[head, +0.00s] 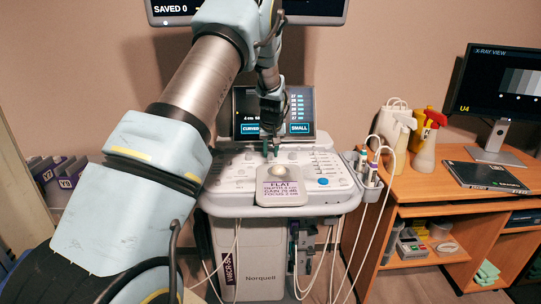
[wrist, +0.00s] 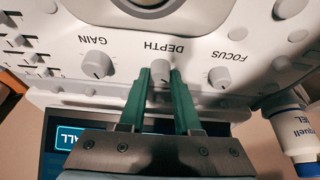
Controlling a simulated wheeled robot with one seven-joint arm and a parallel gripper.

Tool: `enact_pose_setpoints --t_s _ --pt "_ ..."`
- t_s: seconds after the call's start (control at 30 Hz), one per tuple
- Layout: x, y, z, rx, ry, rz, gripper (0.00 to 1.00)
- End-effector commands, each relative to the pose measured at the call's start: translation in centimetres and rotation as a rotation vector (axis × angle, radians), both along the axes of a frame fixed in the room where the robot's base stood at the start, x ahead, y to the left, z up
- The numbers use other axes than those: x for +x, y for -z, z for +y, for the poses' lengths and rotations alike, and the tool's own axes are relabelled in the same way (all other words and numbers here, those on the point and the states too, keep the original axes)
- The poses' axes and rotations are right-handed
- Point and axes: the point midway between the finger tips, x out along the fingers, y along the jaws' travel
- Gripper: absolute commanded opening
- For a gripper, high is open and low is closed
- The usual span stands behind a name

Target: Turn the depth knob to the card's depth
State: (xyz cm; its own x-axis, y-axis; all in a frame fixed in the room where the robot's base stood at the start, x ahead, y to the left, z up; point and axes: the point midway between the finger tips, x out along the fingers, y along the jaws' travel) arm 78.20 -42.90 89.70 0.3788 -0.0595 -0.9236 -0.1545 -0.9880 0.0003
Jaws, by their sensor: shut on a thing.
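The depth knob (wrist: 161,70) is a small grey knob under the upside-down word DEPTH in the wrist view. My gripper (wrist: 162,82) has its green fingers on either side of this knob and is shut on it. In the head view my gripper (head: 270,152) reaches down to the back of the ultrasound console (head: 225,176), and the knob is hidden there. The card (head: 280,190) lies at the console's front and reads FLAT, with depth, gain and focus lines. Its depth figure is too small to read surely.
The gain knob (wrist: 96,64) and the focus knob (wrist: 219,77) flank the depth knob, close to my fingers. A small touchscreen (head: 301,112) stands just behind the console. Probes (head: 368,168) with cables hang at its right side. A wooden desk (head: 440,181) stands at the right.

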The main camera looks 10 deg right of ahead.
Motion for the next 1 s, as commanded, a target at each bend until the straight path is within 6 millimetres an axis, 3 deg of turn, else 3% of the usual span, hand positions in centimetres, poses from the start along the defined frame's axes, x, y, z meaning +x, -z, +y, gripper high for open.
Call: enact_pose_setpoints --t_s 0.6,0.63,0.9,1.0 --pt "-0.01 0.00 -0.01 0.001 -0.051 0.001 0.00" --pt "-0.01 0.01 -0.02 0.001 -0.051 0.001 0.33" --pt "-0.02 0.02 -0.02 0.000 -0.050 0.001 0.62" --pt "-0.01 0.03 -0.02 0.000 -0.050 0.001 0.62"
